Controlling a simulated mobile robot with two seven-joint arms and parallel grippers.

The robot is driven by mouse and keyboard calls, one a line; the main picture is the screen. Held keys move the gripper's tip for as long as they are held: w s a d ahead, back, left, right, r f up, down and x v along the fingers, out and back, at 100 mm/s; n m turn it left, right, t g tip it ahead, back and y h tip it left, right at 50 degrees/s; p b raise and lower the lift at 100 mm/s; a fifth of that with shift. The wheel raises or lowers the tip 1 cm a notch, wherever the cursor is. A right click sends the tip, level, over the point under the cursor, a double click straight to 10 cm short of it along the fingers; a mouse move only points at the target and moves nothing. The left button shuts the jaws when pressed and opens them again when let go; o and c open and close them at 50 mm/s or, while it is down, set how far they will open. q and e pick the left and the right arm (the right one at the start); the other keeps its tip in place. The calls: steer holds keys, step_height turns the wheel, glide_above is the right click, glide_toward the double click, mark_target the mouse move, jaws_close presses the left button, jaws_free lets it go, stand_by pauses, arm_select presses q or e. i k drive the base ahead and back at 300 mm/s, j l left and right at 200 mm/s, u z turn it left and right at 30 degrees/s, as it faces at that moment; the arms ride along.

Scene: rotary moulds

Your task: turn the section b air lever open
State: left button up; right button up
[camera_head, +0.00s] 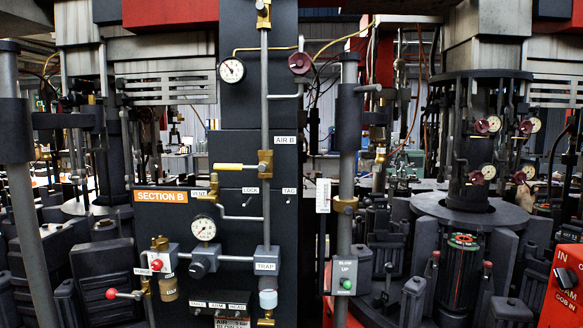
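The section B air lever (236,167) is a yellow handle on a brass valve (265,163) in the grey vertical pipe. It lies level, pointing left, across the line of the pipe. The "AIR B" label (285,140) is just above and to the right of the valve. The orange "SECTION B" label (162,197) is lower left, on the dark panel. Neither gripper shows in the head view, and nothing touches the lever.
LOCK and TAG hooks sit below the valve. A gauge (205,228), a vent valve (213,186) and a red-knobbed lever (125,294) are lower left. A vertical post with a green-button "BLOW UP" box (344,276) stands to the right. The space before the lever looks clear.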

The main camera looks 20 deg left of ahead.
mark_target(238, 167)
steer(key=j+z, duration=1.05)
steer(key=z, duration=0.15)
steer(key=k+j+z, duration=0.15)
steer(key=j+z, duration=0.25)
steer(key=l, duration=0.1)
